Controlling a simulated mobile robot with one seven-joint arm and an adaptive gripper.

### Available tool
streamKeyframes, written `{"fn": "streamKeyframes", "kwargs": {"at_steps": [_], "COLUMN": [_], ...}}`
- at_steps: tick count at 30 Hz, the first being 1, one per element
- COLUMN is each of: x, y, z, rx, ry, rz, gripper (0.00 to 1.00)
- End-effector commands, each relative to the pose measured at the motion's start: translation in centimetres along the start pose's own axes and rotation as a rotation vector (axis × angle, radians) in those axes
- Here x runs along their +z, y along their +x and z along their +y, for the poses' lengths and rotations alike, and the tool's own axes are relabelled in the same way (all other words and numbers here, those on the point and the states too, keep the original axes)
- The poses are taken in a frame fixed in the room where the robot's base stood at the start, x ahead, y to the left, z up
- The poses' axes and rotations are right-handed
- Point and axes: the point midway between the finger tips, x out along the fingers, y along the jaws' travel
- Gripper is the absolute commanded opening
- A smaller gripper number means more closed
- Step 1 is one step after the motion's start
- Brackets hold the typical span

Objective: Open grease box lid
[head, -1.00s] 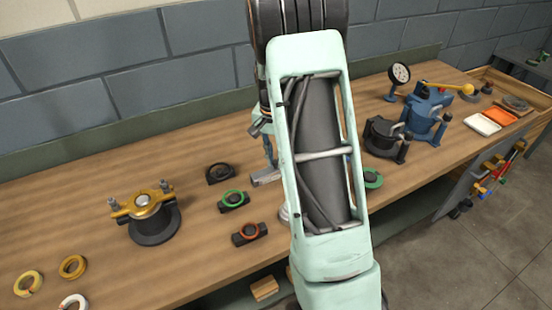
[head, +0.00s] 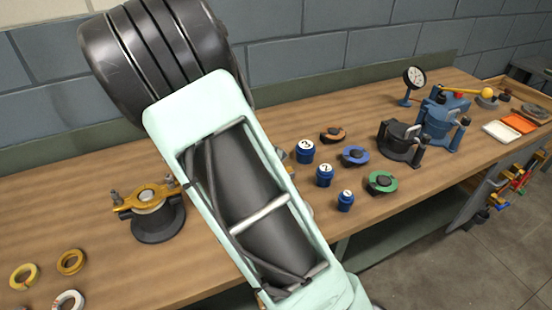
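I cannot tell for sure which thing is the grease box. A shallow white and orange box (head: 501,134) lies at the right end of the bench, its white and orange parts side by side. Round pieces with dark knobs, one orange (head: 333,135), one blue (head: 355,156) and one green (head: 382,183), lie right of my arm. Several blue numbered pots (head: 325,176) stand beside them. My forearm crosses the middle of the view and hides the bench behind it. My gripper is hidden behind the arm, so its fingers do not show.
A yellow clamp on a black base (head: 153,212) stands left of my arm, with loose rings (head: 70,262) near it. A black pot (head: 402,141), a blue clamped pot (head: 441,122) and a dial gauge (head: 412,83) stand at the right. The left rear bench is clear.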

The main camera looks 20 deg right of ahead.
Motion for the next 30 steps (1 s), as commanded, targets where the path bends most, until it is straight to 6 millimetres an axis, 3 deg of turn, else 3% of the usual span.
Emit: {"fn": "streamKeyframes", "kwargs": {"at_steps": [15, 30], "x": [1.6, 1.9], "y": [-2.2, -2.8], "z": [-1.7, -1.9], "rx": [0.255, 0.312], "ry": [-0.002, -0.001], "rz": [0.258, 0.311], "gripper": [0.0, 0.0]}}
